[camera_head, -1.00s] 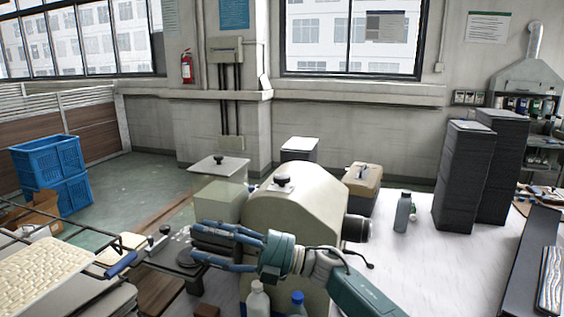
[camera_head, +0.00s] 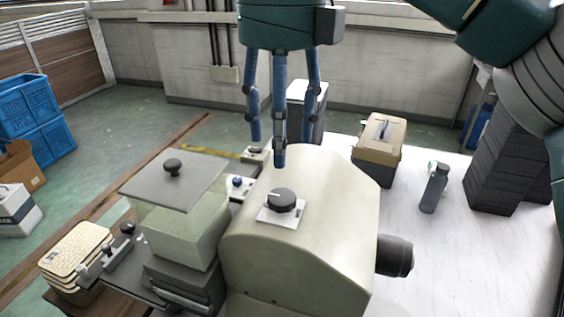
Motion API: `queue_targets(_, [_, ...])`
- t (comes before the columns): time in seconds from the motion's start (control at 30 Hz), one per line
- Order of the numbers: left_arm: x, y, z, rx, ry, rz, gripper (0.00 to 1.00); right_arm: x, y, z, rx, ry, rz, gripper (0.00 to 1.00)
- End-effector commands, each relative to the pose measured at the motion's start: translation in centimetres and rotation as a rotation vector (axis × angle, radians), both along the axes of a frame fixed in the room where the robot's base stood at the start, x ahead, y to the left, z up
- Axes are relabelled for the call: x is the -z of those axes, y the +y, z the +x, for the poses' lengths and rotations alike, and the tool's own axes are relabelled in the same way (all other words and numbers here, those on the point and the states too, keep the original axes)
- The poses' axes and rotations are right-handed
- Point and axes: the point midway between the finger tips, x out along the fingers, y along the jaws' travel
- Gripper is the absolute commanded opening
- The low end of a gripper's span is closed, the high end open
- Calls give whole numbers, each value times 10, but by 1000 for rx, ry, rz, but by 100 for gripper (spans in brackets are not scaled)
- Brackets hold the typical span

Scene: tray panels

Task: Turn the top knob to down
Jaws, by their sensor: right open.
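The top knob (camera_head: 284,201) is a round black dial on a white square plate on top of the cream machine (camera_head: 335,200). A white mark on the knob points to the left in the picture. My right gripper (camera_head: 281,148) hangs fingers down above and behind the knob in the picture. Its blue fingers are spread and empty. The fingertips appear apart from the knob; the exact height gap is hard to judge. My left gripper is not in view.
A box with a black-knobbed lid (camera_head: 172,184) stands left of the machine. A dark cylinder (camera_head: 395,256) juts from the machine's right side. A toolbox (camera_head: 379,150), a grey bottle (camera_head: 434,188) and dark stacks (camera_head: 505,170) stand to the right. Bare white tabletop lies between.

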Motion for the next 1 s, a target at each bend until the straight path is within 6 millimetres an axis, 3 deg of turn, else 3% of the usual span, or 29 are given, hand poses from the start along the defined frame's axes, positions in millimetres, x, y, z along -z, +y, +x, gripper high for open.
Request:
queue_targets(0.1, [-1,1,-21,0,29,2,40,9,-4,0,3,-3,-13,56])
queue_targets(0.23, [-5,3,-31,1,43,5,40,31,-3,0,1,-1,-12,56])
queue_targets(0.6, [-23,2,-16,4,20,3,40,92,-2,0,2,-1,-8,56])
queue_targets(0.77, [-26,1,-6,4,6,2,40,104,-2,0,3,-2,-7,56])
queue_targets(1.0, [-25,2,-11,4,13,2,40,106,-2,0,2,-3,-5,56])
